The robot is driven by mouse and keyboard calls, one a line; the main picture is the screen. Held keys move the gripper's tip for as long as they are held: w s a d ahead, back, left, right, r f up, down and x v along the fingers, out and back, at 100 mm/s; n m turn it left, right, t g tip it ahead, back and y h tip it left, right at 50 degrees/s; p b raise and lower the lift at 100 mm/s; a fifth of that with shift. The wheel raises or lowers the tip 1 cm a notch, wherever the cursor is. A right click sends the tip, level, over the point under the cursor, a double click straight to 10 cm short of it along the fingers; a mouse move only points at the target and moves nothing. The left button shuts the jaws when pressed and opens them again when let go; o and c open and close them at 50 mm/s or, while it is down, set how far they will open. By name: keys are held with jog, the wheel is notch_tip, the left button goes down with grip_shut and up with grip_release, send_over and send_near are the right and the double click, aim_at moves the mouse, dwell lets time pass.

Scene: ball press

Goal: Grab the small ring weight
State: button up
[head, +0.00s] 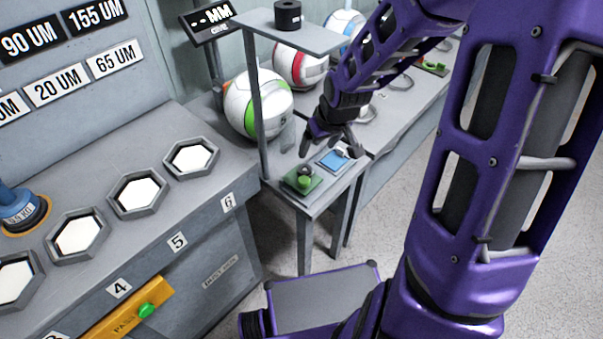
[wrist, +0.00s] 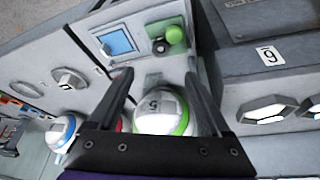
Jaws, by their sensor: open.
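A black ring-shaped weight (head: 288,14) stands on the raised top plate of the small press stand, at the top of the head view. A small dark round piece (wrist: 160,46) lies by a green round part (wrist: 174,35) on the stand's lower table; I cannot tell whether it is a ring weight. The green part (head: 304,181) also shows in the head view on a green pad. My gripper (head: 332,146) is open and empty above the lower table, below the top plate. Its spread fingers show in the wrist view (wrist: 158,78).
The top plate (head: 295,38) and its thin post overhang the lower table. A blue square pad (head: 333,160) lies on the table. A white-green ball (head: 257,104) and a red-white ball (head: 300,66) sit behind. A bench with hexagonal sockets (head: 192,158) stands left.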

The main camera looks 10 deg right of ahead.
jog(key=b, duration=0.3)
send_over(305, 169)
jog(key=s, duration=0.3)
jog(key=f, duration=0.5)
jog(key=d+f, duration=0.1)
jog(key=f, duration=0.2)
jog(key=shift+f, duration=0.2)
jog(key=shift+w+a+b+x, duration=0.15)
jog(key=shift+b+x, duration=0.3)
jog(key=shift+x, duration=0.85)
jog(key=shift+w+a+b+x, duration=0.15)
jog(key=shift+b+x, duration=0.25)
jog(key=shift+x, duration=0.95)
jog(key=shift+s+r, duration=0.1)
jog(key=shift+c, duration=0.4)
grip_shut()
